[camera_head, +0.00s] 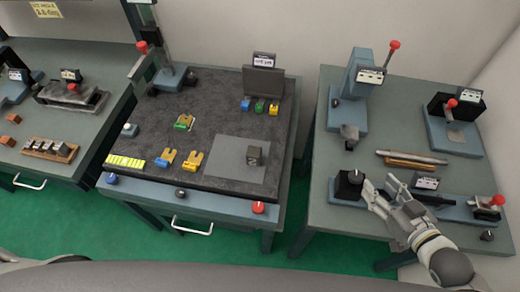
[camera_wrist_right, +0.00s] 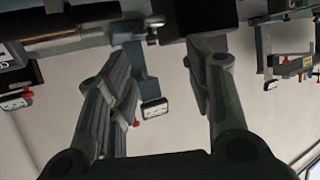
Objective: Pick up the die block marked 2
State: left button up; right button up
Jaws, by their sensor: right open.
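Several small grey blocks (camera_head: 50,147) sit in a wooden rack on the left bench; any numbers on them are too small to read, so I cannot tell which is marked 2. My right gripper (camera_head: 380,186) is open and empty over the right bench, just right of a black block with a round knob (camera_head: 351,184). Its two spread fingers also show in the right wrist view (camera_wrist_right: 162,60), with nothing between them. My left gripper is out of view.
The right bench (camera_head: 322,210) holds a tall blue-grey press (camera_head: 360,85), a long bar (camera_head: 412,157) and red-knobbed fixtures. The middle bench carries yellow, blue and green pieces (camera_head: 185,122). Gaps with green floor (camera_head: 300,190) separate the benches.

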aim_at(254, 154)
jog(key=l+u, duration=0.8)
jog(key=u, duration=0.15)
jog(key=l+u, duration=0.2)
jog(key=u, duration=0.2)
jog(key=k+l+u, duration=0.1)
jog(key=u, duration=0.3)
jog(key=k+l+u, duration=0.1)
jog(key=l+u, duration=0.2)
jog(key=u, duration=0.15)
